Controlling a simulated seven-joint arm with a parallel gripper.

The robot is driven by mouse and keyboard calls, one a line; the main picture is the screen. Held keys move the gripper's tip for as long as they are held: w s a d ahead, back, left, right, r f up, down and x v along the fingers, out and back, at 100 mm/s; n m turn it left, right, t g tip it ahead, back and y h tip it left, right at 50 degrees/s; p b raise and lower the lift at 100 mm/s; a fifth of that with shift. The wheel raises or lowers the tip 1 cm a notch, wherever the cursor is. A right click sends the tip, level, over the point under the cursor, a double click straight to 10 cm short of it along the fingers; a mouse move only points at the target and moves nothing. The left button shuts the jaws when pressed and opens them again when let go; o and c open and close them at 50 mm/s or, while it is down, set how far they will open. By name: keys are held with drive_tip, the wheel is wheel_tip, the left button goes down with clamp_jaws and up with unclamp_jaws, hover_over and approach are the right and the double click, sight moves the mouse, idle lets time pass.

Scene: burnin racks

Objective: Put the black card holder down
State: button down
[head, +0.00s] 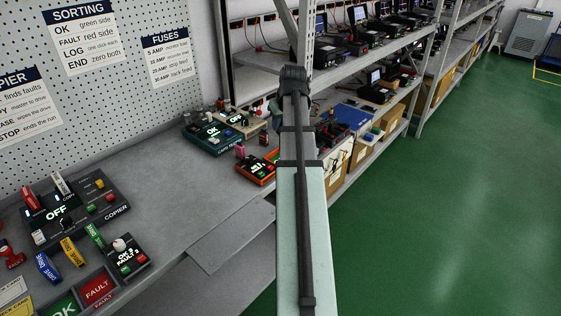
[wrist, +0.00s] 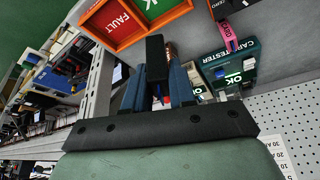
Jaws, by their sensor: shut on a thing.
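My gripper (wrist: 157,85) shows in the wrist view with two blue fingers shut on the black card holder (wrist: 156,57), a dark upright block between them. The holder is near the orange tray's lower edge in the picture; I cannot tell whether it touches anything. The orange tray (wrist: 163,31) has a red FAULT bin and a green OK bin. In the head view my own arm hides the holder and most of the gripper.
The teal card tester (wrist: 240,62) reads OK; it also shows in the head view (head: 214,138). A pink item (wrist: 228,36) stands beside it. An orange-edged counter (head: 256,171) sits near the bench edge. The copier (head: 75,210) is at left. The middle bench (head: 165,180) is clear.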

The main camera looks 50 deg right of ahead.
drive_tip(key=shift+s+a+f, duration=0.25)
drive_tip(key=shift+a+f, duration=0.05)
drive_tip(key=shift+f, duration=4.8)
drive_tip(key=shift+f, duration=0.15)
drive_tip(key=c, duration=0.9)
unclamp_jaws()
drive_tip(key=shift+c, duration=0.2)
drive_tip(key=v, duration=1.2)
